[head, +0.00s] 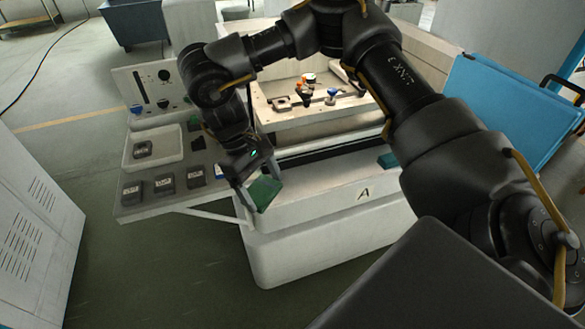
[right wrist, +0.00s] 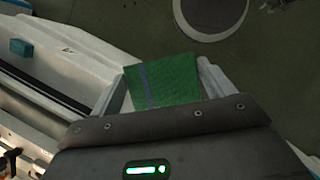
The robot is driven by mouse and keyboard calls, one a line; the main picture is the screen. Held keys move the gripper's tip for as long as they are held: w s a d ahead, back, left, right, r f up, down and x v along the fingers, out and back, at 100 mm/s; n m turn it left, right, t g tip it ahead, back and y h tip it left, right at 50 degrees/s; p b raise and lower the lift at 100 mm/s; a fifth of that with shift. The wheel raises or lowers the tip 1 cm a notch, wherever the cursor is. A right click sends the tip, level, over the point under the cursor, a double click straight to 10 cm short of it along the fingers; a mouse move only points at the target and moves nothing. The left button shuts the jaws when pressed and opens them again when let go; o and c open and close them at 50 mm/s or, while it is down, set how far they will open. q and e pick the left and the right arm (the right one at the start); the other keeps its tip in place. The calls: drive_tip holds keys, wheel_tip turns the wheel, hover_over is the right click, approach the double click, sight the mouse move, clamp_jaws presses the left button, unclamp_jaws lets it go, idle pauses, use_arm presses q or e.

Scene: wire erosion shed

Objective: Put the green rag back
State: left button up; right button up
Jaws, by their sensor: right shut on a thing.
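The green rag (head: 265,192) is held in my right gripper (head: 258,188), off the front left corner of the white machine marked A (head: 320,222). In the right wrist view the rag (right wrist: 165,80), green with a blue-grey stripe, sits between the two fingers of the gripper (right wrist: 162,88). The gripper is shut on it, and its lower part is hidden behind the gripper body. My left gripper is not in view.
A side shelf (head: 150,207) holds several dark blocks and a white tray (head: 131,160). A teal piece (head: 388,161) lies on the machine's front ledge. The machine bed (head: 318,113) carries small fixtures. A grey cabinet (head: 35,215) stands left; floor between is clear.

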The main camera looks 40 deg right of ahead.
sight(269, 194)
drive_tip(key=w+d+f+n+t+h+b, duration=0.35)
drive_tip(key=d+f+n, duration=0.25)
drive_tip(key=f+n, duration=0.65)
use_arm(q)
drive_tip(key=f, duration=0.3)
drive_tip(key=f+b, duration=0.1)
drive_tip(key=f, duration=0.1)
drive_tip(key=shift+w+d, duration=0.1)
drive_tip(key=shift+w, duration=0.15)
use_arm(e)
drive_tip(key=d+f+n+t+y, duration=0.1)
drive_tip(key=d+n+t+y, duration=0.1)
drive_tip(key=d+n, duration=0.3)
drive_tip(key=d+f+n+t+y, duration=0.1)
drive_tip(key=d+f+n+t, duration=0.1)
drive_tip(key=d+n, duration=0.4)
drive_tip(key=n+t, duration=0.1)
drive_tip(key=n, duration=0.3)
drive_tip(key=shift+s+d+f+n+y, duration=0.15)
drive_tip(key=shift+d+f+n+y, duration=0.1)
drive_tip(key=shift+f+n+y, duration=0.1)
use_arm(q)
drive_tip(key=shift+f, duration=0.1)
